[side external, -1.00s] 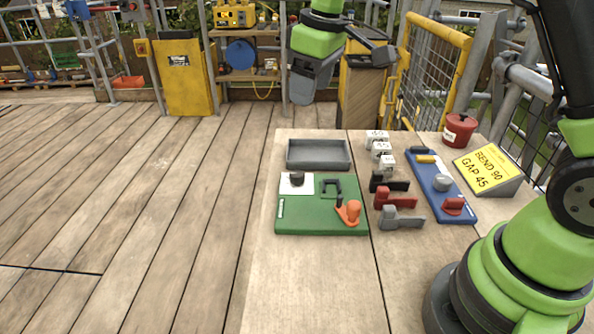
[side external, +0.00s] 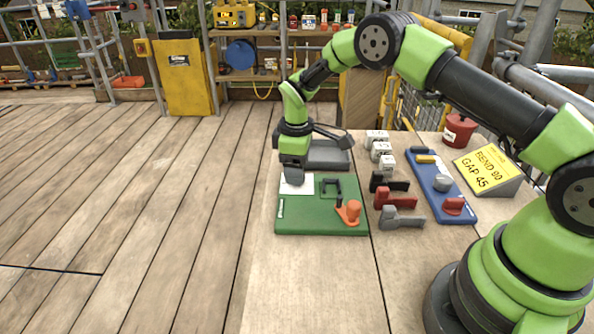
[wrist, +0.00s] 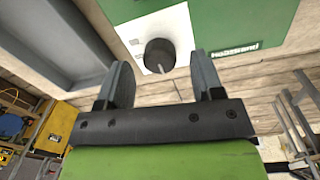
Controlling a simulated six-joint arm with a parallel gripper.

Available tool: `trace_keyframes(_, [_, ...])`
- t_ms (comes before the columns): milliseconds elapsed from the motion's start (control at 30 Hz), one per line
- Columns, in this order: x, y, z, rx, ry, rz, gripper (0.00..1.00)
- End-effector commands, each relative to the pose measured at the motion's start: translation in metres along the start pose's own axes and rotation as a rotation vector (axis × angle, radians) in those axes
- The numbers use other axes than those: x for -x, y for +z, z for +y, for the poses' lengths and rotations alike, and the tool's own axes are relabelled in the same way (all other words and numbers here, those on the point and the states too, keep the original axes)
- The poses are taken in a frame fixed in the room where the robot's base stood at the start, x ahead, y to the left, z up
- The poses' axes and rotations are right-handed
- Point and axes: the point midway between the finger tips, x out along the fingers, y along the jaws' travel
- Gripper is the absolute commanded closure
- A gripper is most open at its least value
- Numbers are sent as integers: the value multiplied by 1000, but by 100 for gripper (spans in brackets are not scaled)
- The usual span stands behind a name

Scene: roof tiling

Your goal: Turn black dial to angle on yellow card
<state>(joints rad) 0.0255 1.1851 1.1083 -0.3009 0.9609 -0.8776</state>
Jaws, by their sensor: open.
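The yellow card (side external: 486,167) reads "BEND 90" and "GAP 45" and leans on a grey stand at the right of the table. The black dial (wrist: 160,55) sits on a white plate (wrist: 140,20) on the green board (side external: 320,228). A pale mark shows at the dial's edge in the wrist view. My gripper (wrist: 161,82) is open. Its fingers point at the board on either side of the dial, and I cannot tell whether they reach down around it.
A grey tray (side external: 326,155) lies just behind the green board. An orange handle (side external: 350,212) stands on the board's right. Black, red and grey levers (side external: 396,198) and a blue board (side external: 433,190) lie farther right. A red pot (side external: 459,130) stands at the back.

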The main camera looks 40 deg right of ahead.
Motion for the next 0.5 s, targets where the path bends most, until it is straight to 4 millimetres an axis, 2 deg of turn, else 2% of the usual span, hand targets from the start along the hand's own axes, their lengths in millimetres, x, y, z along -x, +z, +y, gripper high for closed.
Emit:
trace_keyframes(167, [-15,0,0,-1,0,0,39])
trace_keyframes(433, [-16,0,0,-1,1,1,39])
trace_keyframes(467, [-16,0,0,-1,1,1,41])
trace_keyframes(500, [-16,0,0,-1,1,1,50])
